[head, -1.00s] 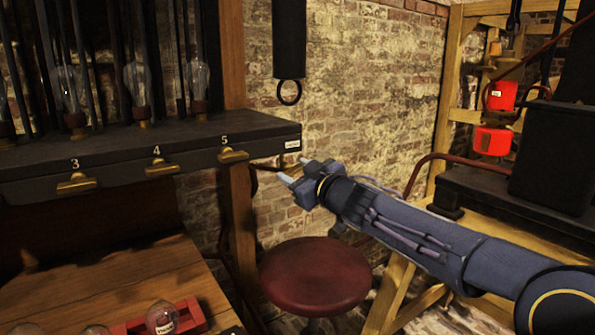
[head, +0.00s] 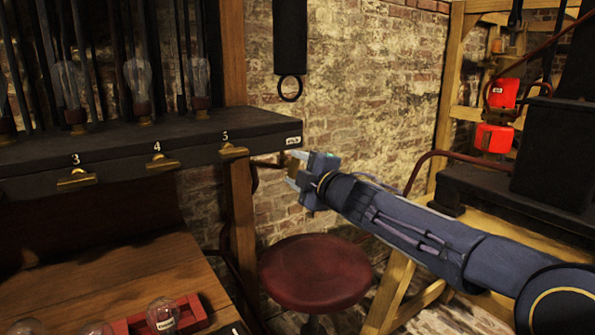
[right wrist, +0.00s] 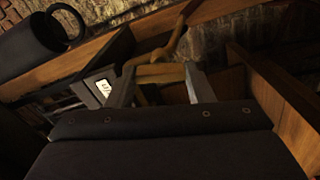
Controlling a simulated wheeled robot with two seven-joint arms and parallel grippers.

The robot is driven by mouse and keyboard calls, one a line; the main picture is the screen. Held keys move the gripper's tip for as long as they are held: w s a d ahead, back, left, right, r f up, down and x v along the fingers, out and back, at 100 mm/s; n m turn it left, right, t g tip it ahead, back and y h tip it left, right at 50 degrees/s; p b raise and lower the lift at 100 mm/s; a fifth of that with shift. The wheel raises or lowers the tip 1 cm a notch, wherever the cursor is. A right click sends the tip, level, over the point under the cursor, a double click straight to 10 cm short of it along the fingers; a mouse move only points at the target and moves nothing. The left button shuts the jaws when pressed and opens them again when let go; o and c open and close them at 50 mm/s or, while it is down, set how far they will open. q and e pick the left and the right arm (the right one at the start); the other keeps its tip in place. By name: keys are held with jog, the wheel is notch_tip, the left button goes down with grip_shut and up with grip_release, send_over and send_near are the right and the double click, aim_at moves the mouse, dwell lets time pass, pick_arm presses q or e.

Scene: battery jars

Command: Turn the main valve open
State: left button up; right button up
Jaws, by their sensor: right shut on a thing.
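My right gripper (head: 295,170) reaches in from the right, just below the right end of the dark shelf. It is shut on a small brass-coloured valve handle (head: 292,166), seen between the fingers, at the end of a thin dark pipe (head: 266,164). In the right wrist view the fingers (right wrist: 161,80) stand on either side of the flat handle bar (right wrist: 160,70), with a curved brass piece (right wrist: 172,48) beyond it. The gripper hides part of the handle. How far the valve is turned I cannot tell. My left gripper is out of view.
The dark shelf (head: 110,158) with brass clips and glass jars is close on the left. A black cylinder with a ring (head: 290,40) hangs above. A red stool (head: 315,273) stands below. A wooden bench (head: 110,285) is lower left, a dark box (head: 553,150) right.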

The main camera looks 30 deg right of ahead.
jog(key=shift+o, duration=0.2)
jog(key=shift+f+n, duration=0.15)
jog(key=shift+n, duration=1.55)
jog(key=o, duration=1)
jog(key=shift+c, duration=0.2)
